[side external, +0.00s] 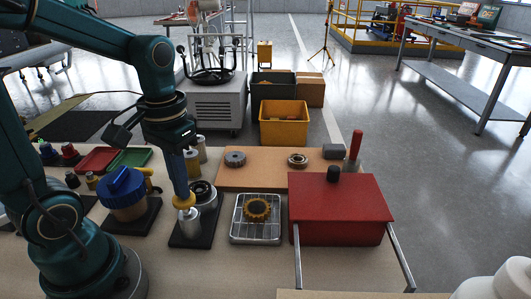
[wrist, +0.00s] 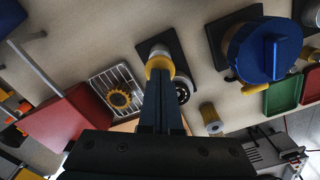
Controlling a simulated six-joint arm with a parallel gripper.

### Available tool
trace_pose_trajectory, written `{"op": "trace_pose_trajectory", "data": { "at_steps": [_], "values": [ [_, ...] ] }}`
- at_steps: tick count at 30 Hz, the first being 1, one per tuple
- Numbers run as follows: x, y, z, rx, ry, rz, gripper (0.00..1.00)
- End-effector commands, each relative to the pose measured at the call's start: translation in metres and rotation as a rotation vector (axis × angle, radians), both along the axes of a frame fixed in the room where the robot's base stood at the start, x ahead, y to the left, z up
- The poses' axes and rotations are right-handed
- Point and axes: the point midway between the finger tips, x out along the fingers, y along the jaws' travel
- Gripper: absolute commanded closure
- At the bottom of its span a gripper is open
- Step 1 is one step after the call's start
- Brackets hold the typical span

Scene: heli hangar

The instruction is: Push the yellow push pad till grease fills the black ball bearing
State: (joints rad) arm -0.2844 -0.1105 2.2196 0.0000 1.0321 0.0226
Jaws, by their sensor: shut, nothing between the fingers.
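The yellow push pad (side external: 184,201) tops a silver cylinder on a black base plate (side external: 190,238); in the wrist view the pad (wrist: 158,64) sits at my fingertips. My gripper (side external: 180,190) is shut and points down, its tips at the top of the pad, seemingly touching it. The black ball bearing (side external: 204,193) lies just right of and behind the pad, and shows in the wrist view (wrist: 183,91), partly hidden by my fingers. I cannot tell how much grease is in it.
A blue-lidded pot (side external: 123,190) stands left of the press. A wire tray with a yellow gear (side external: 257,209) and a red box (side external: 338,208) stand to the right. An orange board (side external: 265,176) lies behind. Yellow filter-like cylinders (side external: 193,162) stand close behind my gripper.

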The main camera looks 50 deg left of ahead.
Motion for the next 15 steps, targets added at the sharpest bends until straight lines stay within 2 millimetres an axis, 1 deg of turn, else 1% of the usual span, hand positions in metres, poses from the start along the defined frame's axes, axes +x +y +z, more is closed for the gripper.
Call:
{"op": "trace_pose_trajectory", "data": {
  "at_steps": [15],
  "values": [
    [0.000, 0.000, -0.015, -0.001, 0.002, 0.000, 1.00]
  ]
}}
